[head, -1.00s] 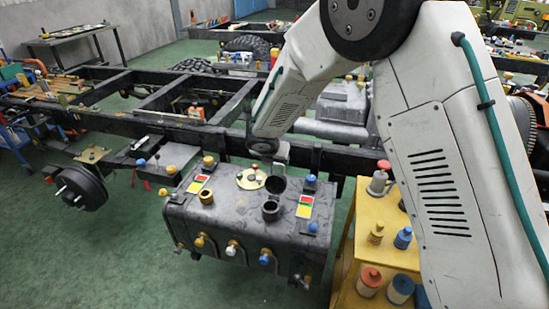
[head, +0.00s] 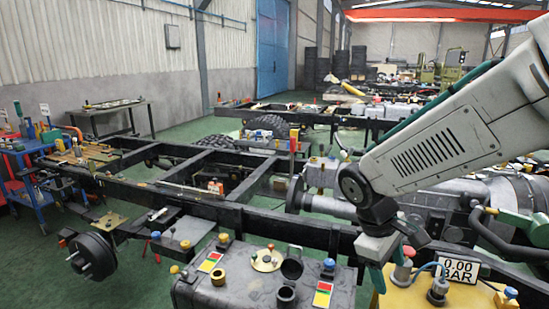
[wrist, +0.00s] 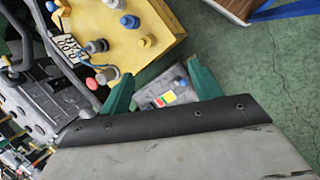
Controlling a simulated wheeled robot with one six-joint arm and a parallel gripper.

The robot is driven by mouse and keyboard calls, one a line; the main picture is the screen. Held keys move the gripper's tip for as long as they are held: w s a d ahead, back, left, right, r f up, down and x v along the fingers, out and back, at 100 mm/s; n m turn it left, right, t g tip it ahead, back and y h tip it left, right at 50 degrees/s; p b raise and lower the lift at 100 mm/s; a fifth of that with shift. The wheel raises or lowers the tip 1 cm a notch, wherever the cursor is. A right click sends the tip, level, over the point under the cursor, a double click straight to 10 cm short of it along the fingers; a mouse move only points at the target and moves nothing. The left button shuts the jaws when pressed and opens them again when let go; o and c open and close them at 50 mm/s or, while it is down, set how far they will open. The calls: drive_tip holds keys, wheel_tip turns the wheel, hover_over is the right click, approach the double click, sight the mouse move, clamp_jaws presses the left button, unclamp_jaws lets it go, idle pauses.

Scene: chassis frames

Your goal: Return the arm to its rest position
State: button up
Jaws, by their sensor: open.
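My gripper (wrist: 163,76) shows in the wrist view with its two green fingers spread apart and nothing between them. In the head view, my arm comes in from the right and ends in my gripper (head: 382,272), above the right end of the dark tank and beside the yellow stand. The dark tank (head: 240,288) has caps, an open filler neck and coloured labels on top. Part of a grey surface with a coloured label (wrist: 167,97) shows between the fingers in the wrist view, some way beyond them.
The black chassis frame (head: 235,215) runs across behind the tank. A brake drum (head: 92,256) hangs at left. Green floor (head: 180,135) is open behind the frame.

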drive_tip(key=s+d+r+m+t+y, duration=0.1)
drive_tip(key=s+r+m, duration=0.3)
drive_tip(key=s, duration=0.5)
drive_tip(key=s+d+r+m+y, duration=0.2)
drive_tip(key=s+r+m+y, duration=0.1)
drive_tip(key=s, duration=0.5)
drive_tip(key=shift+s+d+r+m+t, duration=0.35)
drive_tip(key=shift+s+r+m+t, duration=0.05)
drive_tip(key=shift+r+m, duration=0.35)
